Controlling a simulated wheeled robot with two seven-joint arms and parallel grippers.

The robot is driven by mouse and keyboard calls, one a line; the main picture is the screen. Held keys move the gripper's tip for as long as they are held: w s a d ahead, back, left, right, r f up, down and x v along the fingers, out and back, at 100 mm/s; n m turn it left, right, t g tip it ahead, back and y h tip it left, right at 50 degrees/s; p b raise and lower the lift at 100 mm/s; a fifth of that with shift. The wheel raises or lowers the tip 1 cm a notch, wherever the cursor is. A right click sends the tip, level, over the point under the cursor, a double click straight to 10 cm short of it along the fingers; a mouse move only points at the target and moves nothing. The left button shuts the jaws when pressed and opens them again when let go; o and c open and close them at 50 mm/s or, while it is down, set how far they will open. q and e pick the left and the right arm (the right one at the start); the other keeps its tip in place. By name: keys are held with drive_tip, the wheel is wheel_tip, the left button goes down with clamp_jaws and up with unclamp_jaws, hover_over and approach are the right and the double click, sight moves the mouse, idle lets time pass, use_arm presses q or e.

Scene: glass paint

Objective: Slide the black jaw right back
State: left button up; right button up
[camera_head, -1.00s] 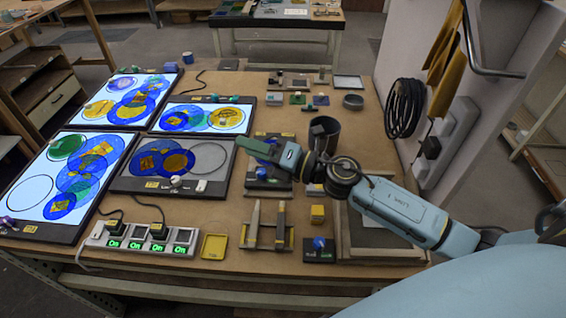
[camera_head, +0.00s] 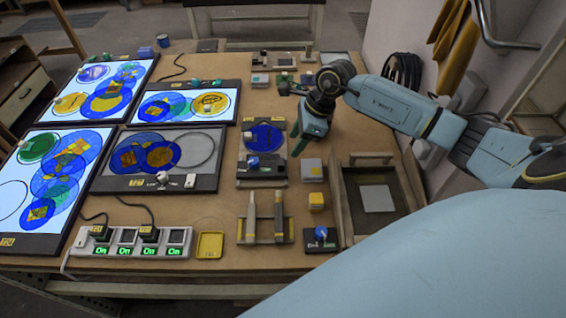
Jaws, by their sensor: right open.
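A black jaw (camera_head: 265,170) lies across the near part of a dark fixture (camera_head: 243,152) at the middle of the table. My right gripper (camera_head: 297,145) points down at the right side of the fixture, close to the jaw's right end. It is open, with nothing seen between its fingers; whether it touches the jaw cannot be told. My left gripper is out of view.
A rack with two tools (camera_head: 264,230) stands in front, beside a power strip (camera_head: 130,242).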

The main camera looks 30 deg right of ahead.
sight(282, 161)
drive_tip(key=b+x, duration=0.4)
drive_tip(key=x, duration=0.4)
drive_tip(key=shift+w+a+f+b, duration=0.15)
drive_tip(key=shift+a+f+b, duration=0.05)
drive_tip(key=shift+f+b, duration=0.15)
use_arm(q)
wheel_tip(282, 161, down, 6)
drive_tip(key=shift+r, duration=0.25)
